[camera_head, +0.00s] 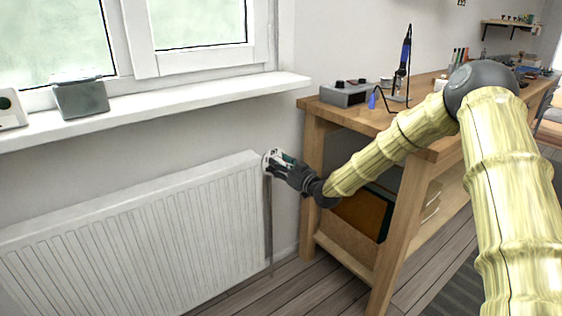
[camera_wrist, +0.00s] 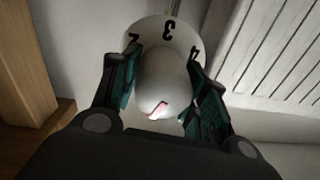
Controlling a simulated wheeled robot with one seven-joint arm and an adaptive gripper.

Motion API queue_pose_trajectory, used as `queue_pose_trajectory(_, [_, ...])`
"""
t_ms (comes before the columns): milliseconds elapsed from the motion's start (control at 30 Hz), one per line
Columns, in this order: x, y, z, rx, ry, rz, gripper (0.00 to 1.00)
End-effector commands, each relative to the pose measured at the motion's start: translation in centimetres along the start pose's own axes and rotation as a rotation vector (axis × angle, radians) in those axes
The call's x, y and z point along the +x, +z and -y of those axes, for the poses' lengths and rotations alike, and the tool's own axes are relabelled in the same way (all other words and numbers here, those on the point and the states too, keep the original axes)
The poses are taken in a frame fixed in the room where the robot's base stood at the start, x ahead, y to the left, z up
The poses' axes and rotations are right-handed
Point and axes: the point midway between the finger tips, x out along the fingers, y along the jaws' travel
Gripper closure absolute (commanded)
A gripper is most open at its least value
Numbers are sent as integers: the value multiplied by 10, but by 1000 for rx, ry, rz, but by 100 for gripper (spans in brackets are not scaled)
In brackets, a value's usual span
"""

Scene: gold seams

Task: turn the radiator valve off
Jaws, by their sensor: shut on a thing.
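The radiator valve (camera_wrist: 163,77) is a white rounded knob with black numerals, among them a 3, and a small red-and-white mark on its front. It sits at the top right end of the white radiator (camera_head: 150,220). My gripper (camera_wrist: 163,85) has its two green-padded fingers on either side of the knob, shut on it. In the head view my gripper (camera_head: 275,160) reaches the radiator's corner, and the knob is mostly hidden behind the fingers there.
A wooden workbench (camera_head: 310,130) stands just right of the valve, its leg close to my gripper. A grey soldering station (camera_head: 345,95) is on it. A white window sill (camera_head: 200,97) runs above the radiator. Floor (camera_head: 300,292) is clear in front.

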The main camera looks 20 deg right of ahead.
Motion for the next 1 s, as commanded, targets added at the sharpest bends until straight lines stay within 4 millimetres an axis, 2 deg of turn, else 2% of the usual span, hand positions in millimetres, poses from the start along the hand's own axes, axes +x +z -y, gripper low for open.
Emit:
queue_pose_trajectory(433, [-1,1,1,-269,-3,16,80])
queue_pose_trajectory(1000, [-1,2,1,-326,-3,18,80])
